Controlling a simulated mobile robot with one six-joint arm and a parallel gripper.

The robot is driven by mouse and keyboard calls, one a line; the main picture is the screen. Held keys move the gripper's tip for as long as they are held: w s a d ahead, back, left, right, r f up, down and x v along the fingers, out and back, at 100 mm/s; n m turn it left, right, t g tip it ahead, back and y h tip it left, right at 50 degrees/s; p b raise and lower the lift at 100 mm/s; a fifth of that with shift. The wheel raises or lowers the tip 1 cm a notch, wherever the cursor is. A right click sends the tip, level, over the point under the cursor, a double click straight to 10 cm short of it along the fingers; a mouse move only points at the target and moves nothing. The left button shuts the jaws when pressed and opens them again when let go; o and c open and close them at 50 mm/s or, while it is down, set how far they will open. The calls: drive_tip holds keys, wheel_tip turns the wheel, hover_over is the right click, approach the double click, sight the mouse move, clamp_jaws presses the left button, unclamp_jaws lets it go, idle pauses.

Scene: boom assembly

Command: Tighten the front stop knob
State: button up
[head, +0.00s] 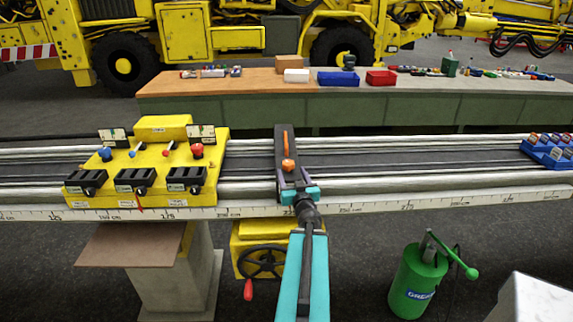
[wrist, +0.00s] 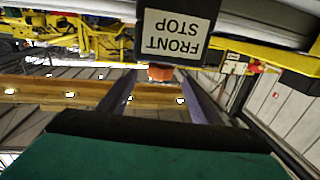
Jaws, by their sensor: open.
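The front stop knob (head: 288,165) is a small orange knob on a dark upright block (head: 287,139) on the boom rail. In the wrist view the knob (wrist: 160,73) shows below the "FRONT STOP" label (wrist: 176,33), which appears upside down. My gripper (head: 291,181) is open, right at the front of the block. In the wrist view its two purple-grey fingers (wrist: 158,84) stand apart, one on each side of the knob, with a gap to it. I cannot tell how far the tips reach past the knob. An orange stripe (head: 285,138) runs up the block above the knob.
A yellow control box (head: 150,155) with levers sits on the rail to the left. A blue rack (head: 547,152) is on the rail at far right. A handwheel (head: 262,262) is below the rail and a green pump (head: 415,280) stands at lower right.

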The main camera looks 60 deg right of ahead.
drive_tip(key=shift+p+x, duration=0.7)
drive_tip(key=shift+x, duration=4.6)
drive_tip(key=c, duration=1.1)
